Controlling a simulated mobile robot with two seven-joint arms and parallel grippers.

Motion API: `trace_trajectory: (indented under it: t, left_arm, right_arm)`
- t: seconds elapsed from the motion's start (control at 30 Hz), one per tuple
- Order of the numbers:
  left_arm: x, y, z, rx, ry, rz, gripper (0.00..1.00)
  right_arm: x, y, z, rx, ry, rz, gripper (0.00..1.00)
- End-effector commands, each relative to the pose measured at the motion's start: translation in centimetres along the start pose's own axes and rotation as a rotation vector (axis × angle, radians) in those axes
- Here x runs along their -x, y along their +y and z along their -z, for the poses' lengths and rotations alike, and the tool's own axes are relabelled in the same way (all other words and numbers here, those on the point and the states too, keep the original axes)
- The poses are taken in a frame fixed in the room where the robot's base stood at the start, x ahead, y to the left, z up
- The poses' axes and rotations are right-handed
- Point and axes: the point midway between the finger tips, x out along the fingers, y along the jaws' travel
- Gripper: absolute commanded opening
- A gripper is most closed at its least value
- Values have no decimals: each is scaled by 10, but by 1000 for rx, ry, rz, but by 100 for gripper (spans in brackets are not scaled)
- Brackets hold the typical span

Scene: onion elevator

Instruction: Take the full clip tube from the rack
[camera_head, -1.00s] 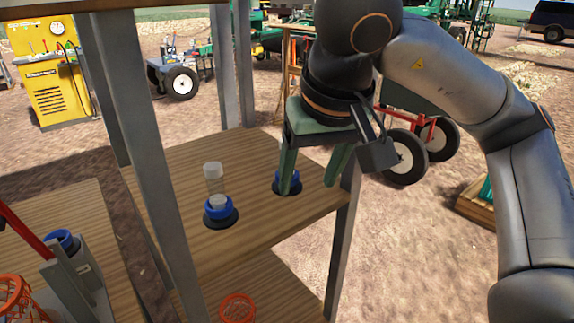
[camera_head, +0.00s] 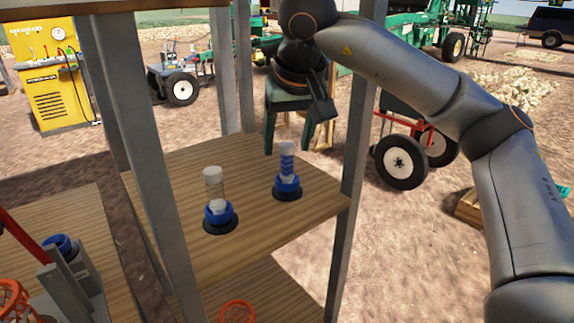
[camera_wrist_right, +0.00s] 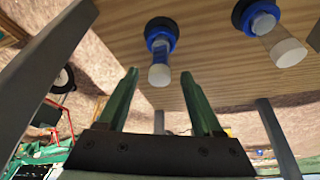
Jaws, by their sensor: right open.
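Two clip tubes stand upright in blue-collared holders on the wooden rack shelf (camera_head: 165,180). The right tube (camera_head: 287,160) has blue bands filling its clear body; it also shows in the right wrist view (camera_wrist_right: 159,72). The left tube (camera_head: 214,187) looks mostly clear, with pale material low down; in the wrist view it is at the right (camera_wrist_right: 279,44). My right gripper (camera_head: 288,147) is open and empty, its green fingers behind the banded tube's top. In the wrist view the fingertips (camera_wrist_right: 163,80) point toward this tube, apart from it. My left gripper is out of view.
Grey posts (camera_head: 155,150) frame the rack, one (camera_head: 350,190) close to the right tube. A lower shelf holds an orange ring (camera_head: 237,312). At left, a wooden table (camera_head: 60,215) carries a grey fixture with a blue-topped cylinder (camera_head: 62,245).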

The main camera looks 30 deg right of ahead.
Motion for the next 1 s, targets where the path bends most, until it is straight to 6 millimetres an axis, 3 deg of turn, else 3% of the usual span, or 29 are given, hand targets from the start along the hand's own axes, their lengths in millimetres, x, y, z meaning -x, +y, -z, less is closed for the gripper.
trace_trajectory:
  t: [0.03, 0.13, 0.43, 1.0]
  left_arm:
    - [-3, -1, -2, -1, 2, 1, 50]
    - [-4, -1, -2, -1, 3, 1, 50]
    - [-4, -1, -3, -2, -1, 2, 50]
    - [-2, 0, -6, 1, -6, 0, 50]
  right_arm:
    - [-12, 1, -3, 1, -5, -4, 67]
    - [-22, 1, -3, 1, -3, -3, 67]
    - [-24, 0, -3, 1, -2, -1, 66]
    - [-24, 0, -3, 1, -2, -1, 2]
